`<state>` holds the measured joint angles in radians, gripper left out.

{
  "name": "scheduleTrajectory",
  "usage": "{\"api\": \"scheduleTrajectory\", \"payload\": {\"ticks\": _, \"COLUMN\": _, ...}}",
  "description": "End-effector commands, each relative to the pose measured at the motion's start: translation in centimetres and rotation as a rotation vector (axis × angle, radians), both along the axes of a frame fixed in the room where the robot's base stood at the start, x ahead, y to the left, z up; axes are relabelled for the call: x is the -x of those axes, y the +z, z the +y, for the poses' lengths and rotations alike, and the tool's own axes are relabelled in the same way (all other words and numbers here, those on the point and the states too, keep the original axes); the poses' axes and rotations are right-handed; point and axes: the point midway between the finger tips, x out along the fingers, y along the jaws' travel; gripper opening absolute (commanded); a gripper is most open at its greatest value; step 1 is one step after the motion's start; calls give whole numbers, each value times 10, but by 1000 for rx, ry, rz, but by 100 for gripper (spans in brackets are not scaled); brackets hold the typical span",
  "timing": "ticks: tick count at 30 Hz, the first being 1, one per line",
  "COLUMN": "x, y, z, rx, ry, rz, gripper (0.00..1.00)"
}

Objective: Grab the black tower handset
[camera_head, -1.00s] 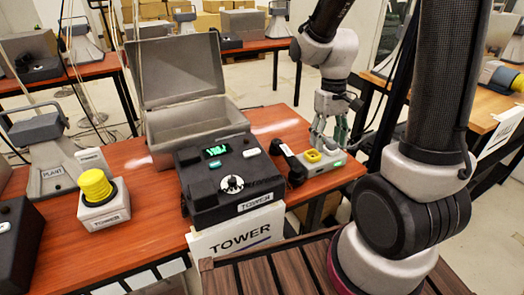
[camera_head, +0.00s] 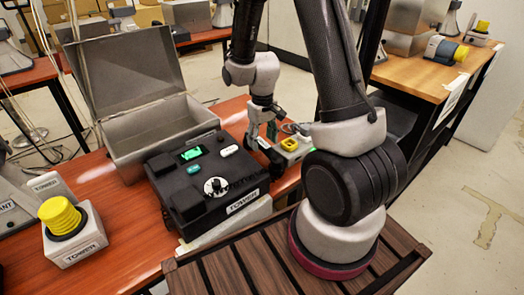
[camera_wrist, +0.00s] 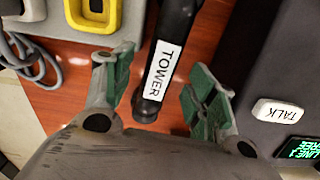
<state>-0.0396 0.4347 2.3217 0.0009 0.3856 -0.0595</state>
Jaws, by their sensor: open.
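The black handset (camera_wrist: 172,30) carries a white label reading TOWER in the wrist view. It lies over the orange-brown table, and one end sits between my gripper's spread fingers. My gripper (camera_wrist: 160,92) is open, with a finger on each side of the handset and a gap on both sides. In the head view my gripper (camera_head: 268,132) points down beside the black tower console (camera_head: 205,180); the handset (camera_head: 262,147) is mostly hidden there behind the gripper and my arm.
A pale unit with a yellow frame (camera_wrist: 92,14) is left of the handset, with a grey cable. The console with a white TALK button (camera_wrist: 278,110) is on the right. In the head view, an open grey case (camera_head: 155,125) stands behind the console and a yellow-topped TOWER box (camera_head: 72,240) at left.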

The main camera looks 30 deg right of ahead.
Motion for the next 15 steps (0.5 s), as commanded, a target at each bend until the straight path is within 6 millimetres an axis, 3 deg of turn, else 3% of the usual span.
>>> {"api": "scheduleTrajectory", "payload": {"ticks": 3, "x": 0, "y": -10, "z": 0, "rx": 0, "ry": 0, "rz": 0, "gripper": 57}}
{"api": "scheduleTrajectory", "payload": {"ticks": 10, "x": 0, "y": -11, "z": 0, "rx": 0, "ry": 0, "rz": -1, "gripper": 55}}
{"api": "scheduleTrajectory", "payload": {"ticks": 15, "x": 0, "y": -10, "z": 0, "rx": 0, "ry": 0, "rz": -1, "gripper": 24}}
